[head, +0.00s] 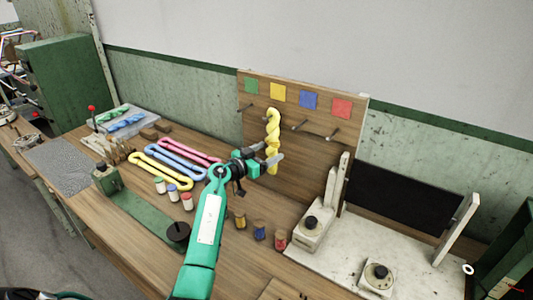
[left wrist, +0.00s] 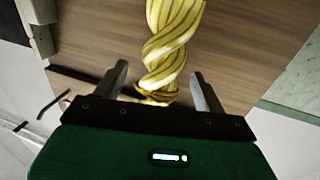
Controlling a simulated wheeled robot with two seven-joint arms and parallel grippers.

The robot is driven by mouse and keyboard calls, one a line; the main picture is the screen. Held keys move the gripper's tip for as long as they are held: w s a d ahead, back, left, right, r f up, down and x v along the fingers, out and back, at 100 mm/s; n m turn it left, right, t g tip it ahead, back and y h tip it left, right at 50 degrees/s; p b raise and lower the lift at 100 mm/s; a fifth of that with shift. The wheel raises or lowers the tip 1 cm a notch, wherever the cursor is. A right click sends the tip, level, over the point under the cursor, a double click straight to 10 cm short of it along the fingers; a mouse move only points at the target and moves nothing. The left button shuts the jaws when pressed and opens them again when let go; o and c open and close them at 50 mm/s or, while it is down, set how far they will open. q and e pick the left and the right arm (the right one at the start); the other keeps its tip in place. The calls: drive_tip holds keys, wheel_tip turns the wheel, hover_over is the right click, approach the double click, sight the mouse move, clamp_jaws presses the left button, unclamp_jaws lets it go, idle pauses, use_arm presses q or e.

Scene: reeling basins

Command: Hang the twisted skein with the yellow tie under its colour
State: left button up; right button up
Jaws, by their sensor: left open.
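The yellow twisted skein (head: 272,128) hangs upright against the wooden board, just below the yellow square (head: 278,92). Its top loop sits where that square's peg would be; the peg itself is hidden. My left gripper (head: 268,157) is open at the skein's lower end. In the left wrist view the skein (left wrist: 175,45) passes between the open fingers of the gripper (left wrist: 159,75), with a gap on each side. A tie cannot be made out clearly. My right gripper is not in view.
Green (head: 251,86), blue (head: 308,99) and red (head: 341,107) squares sit on the board (head: 262,190); their pegs look bare. Blue, pink and yellow loops lie on the table left of my arm. Small jars stand below the board. A white-based stand is at right.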

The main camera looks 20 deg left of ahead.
use_arm(q)
drive_tip(key=b+v, duration=0.1)
drive_tip(key=v, duration=1.2)
drive_tip(key=shift+s, duration=0.4)
drive_tip(key=shift+a+f, duration=0.1)
drive_tip(key=shift+a, duration=0.05)
